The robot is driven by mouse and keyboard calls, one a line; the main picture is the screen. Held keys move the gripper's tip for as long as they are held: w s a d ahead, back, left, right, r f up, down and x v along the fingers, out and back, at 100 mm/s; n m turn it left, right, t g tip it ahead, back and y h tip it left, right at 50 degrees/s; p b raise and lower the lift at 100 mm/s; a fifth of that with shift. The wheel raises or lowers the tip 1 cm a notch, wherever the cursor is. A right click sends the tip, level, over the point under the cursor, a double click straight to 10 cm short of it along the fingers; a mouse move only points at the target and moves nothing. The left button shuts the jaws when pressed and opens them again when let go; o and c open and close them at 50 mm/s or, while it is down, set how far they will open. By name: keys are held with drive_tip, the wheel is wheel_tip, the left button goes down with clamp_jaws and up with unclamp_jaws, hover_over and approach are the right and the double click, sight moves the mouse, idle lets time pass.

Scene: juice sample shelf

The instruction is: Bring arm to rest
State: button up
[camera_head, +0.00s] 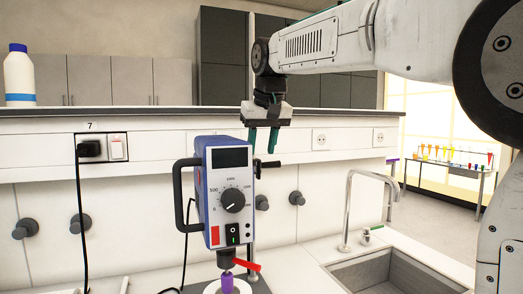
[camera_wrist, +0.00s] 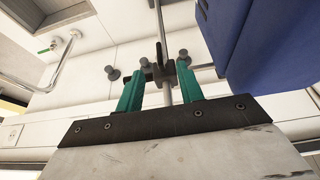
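My arm (camera_head: 345,45) reaches in from the right in the head view, with its wrist bent downward. My gripper (camera_head: 262,140) points down behind and just right of the top of the blue stirrer motor. Its two green fingers also show in the wrist view (camera_wrist: 160,92). They stand apart with a clear gap, and nothing is held between them. A metal rod with a dark clamp (camera_wrist: 168,72) shows beyond the fingertips in the wrist view; I cannot tell whether they touch it.
The blue stirrer (camera_head: 226,190), with a dial and black handle, stands on the counter close to my gripper. A tap (camera_head: 350,205) and sink (camera_head: 390,272) lie to the right. A white bottle (camera_head: 18,75) stands on the upper ledge at left. A rack table (camera_head: 450,165) stands far right.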

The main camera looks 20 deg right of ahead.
drive_tip(key=s+d+f+g, duration=0.1)
drive_tip(key=s+f, duration=1.1)
drive_tip(key=s, duration=0.5)
drive_tip(key=s+d+f+g, duration=0.1)
drive_tip(key=s+f+g, duration=0.1)
drive_tip(key=s+f, duration=1.1)
drive_tip(key=s, duration=0.4)
drive_tip(key=shift+s+d, duration=0.25)
drive_tip(key=shift+s, duration=0.15)
drive_tip(key=shift+a+f, duration=0.1)
